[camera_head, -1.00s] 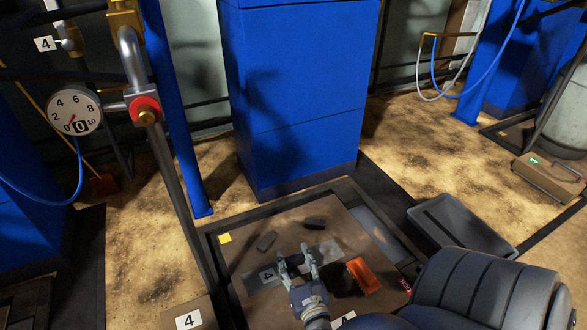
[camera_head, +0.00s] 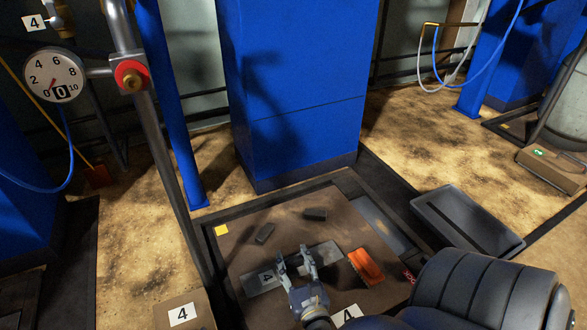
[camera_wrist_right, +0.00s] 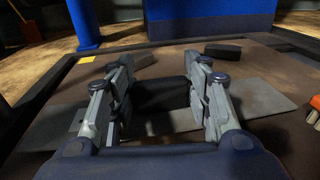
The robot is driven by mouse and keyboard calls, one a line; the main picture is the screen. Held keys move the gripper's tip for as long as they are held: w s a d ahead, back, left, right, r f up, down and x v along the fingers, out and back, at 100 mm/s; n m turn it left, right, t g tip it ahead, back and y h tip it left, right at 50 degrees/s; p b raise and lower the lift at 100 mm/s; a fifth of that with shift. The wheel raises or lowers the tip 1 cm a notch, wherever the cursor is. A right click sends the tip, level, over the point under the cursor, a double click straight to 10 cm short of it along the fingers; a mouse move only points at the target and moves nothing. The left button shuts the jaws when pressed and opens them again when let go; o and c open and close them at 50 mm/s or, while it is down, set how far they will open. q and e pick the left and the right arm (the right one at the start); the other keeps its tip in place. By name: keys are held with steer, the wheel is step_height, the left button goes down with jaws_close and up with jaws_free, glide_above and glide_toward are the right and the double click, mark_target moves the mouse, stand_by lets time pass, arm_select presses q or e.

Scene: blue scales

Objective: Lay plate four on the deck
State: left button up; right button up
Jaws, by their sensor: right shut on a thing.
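Plate four is a flat grey plate (camera_head: 328,253) marked 4, over the brown deck (camera_head: 345,212) in the lower middle of the head view. In the right wrist view the plate (camera_wrist_right: 263,105) extends to both sides below my fingers. My right gripper (camera_head: 296,258) is over its middle. In the right wrist view my right gripper (camera_wrist_right: 157,80) is shut on a dark block-like part (camera_wrist_right: 163,94) at the plate's middle. The plate looks level and close to the deck; I cannot tell whether it touches. My left gripper is not in view.
Two dark blocks (camera_head: 265,233) (camera_head: 315,214) lie on the deck behind the plate. An orange brush-like thing (camera_head: 366,267) lies to its right. A yellow square (camera_head: 221,230) marks the deck's far left corner. A blue cabinet (camera_head: 300,100) stands behind; a grey tray (camera_head: 467,222) is at right.

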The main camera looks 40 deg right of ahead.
steer(key=shift+f, duration=0.4)
